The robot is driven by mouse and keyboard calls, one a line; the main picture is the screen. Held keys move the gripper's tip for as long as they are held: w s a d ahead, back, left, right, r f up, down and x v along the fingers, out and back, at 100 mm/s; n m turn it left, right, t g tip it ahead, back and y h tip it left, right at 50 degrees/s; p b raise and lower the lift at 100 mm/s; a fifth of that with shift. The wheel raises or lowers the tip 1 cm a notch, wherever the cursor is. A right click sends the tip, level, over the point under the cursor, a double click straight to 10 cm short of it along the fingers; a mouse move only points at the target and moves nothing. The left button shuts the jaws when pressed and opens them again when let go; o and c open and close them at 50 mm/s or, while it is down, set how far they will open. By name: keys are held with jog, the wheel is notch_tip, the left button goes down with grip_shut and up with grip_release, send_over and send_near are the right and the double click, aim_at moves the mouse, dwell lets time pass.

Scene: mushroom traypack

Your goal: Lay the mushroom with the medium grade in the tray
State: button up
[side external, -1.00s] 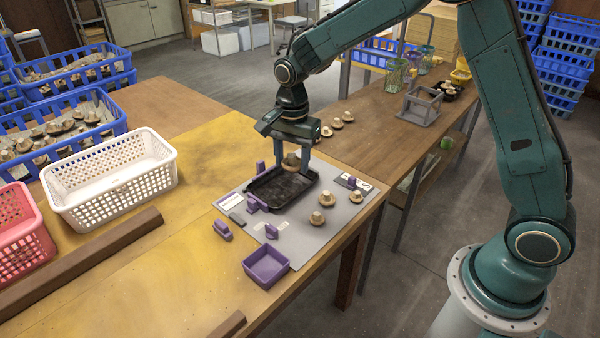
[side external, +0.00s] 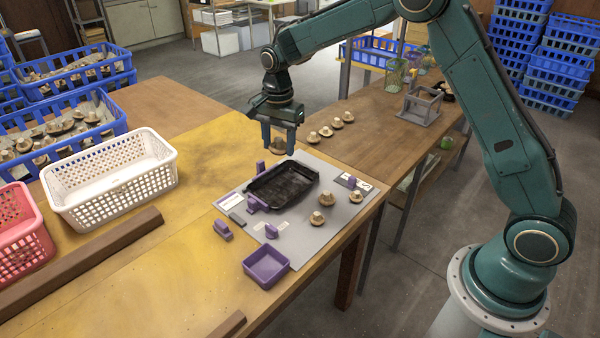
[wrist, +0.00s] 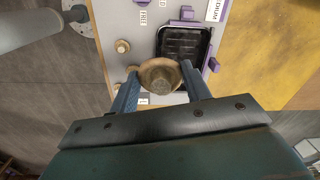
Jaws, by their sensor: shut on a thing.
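My gripper (side external: 279,151) is shut on a brown mushroom (side external: 279,144) and holds it in the air past the back edge of the black tray (side external: 284,181). In the wrist view the mushroom (wrist: 160,76) sits between my two fingers, cap and stem toward the camera. The tray (wrist: 183,43) also shows there, beyond the mushroom, and looks empty. A label reading MEDIUM (wrist: 215,10) lies beside the tray in the wrist view.
Purple blocks surround the tray on a grey mat (side external: 335,232). Three mushrooms (side external: 328,198) stand on the mat's right side. A purple bin (side external: 266,267) is in front, a white basket (side external: 115,185) at left. More mushrooms (side external: 326,131) line the side bench.

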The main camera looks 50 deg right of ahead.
send_over(276, 197)
jog(key=shift+r, duration=0.1)
dwell(0.4)
notch_tip(276, 197, down, 16)
jog(key=shift+r, duration=0.15)
dwell(0.4)
jog(key=shift+f, duration=2.15)
jog(key=shift+f, duration=0.15)
jog(key=o, duration=0.4)
jog(key=shift+o, duration=0.2)
